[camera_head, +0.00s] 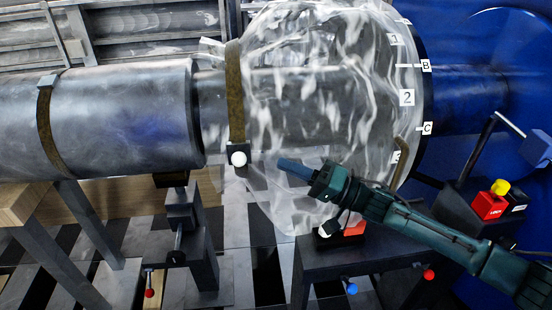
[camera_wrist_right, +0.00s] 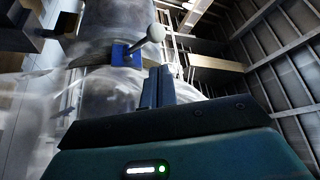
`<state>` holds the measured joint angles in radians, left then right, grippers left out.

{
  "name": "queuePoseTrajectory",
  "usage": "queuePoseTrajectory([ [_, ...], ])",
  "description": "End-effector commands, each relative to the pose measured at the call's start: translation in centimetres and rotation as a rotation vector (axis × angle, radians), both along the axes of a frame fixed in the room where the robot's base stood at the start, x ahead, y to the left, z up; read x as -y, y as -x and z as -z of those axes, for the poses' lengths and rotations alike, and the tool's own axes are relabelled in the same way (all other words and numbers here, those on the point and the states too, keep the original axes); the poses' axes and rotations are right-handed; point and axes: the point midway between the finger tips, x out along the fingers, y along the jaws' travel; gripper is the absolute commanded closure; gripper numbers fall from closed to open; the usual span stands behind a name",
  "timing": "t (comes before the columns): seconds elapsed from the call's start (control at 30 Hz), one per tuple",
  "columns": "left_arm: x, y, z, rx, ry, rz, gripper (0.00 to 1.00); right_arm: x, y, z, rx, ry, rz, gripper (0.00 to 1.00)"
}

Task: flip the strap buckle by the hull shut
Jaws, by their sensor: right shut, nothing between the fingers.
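A brown strap (camera_head: 235,95) runs around the shaft at the left edge of the clear plastic cover (camera_head: 300,95), the nearer strap to the blue hull (camera_head: 490,60). At its lower end is a dark buckle (camera_head: 236,171) with a white ball knob (camera_head: 238,158). In the right wrist view the buckle (camera_wrist_right: 125,55) looks blue, and its lever sticks out to the ball knob (camera_wrist_right: 156,32). My right gripper (camera_head: 283,162) is shut and empty, to the right of the knob and apart from it; its fingers (camera_wrist_right: 158,85) point toward the buckle. My left gripper is out of view.
A second strap (camera_head: 45,120) circles the grey cylinder (camera_head: 130,115) at left. Dark stands (camera_head: 190,235) and a dark bench (camera_head: 350,258) stand below. A red box with a yellow button (camera_head: 490,205) is at right. The plastic cover hangs close around my right gripper.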

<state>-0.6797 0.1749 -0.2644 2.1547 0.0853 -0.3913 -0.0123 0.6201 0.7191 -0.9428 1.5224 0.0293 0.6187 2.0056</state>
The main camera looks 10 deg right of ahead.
Motion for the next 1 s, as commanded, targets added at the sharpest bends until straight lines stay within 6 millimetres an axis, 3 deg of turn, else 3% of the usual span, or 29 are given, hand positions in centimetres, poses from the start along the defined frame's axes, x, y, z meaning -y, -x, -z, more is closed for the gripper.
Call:
queuePoseTrajectory([
  [0.3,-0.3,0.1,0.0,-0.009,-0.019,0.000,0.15,-5.1,-2.5,-1.8,0.002,-0.002,-0.001,1.00],
  [0.5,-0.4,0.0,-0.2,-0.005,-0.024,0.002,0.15,-7.0,-3.5,-2.3,0.001,-0.001,0.000,1.00],
  [1.0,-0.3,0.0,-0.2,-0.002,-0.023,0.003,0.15,-7.4,-3.7,-2.3,0.002,0.000,0.000,1.00],
])
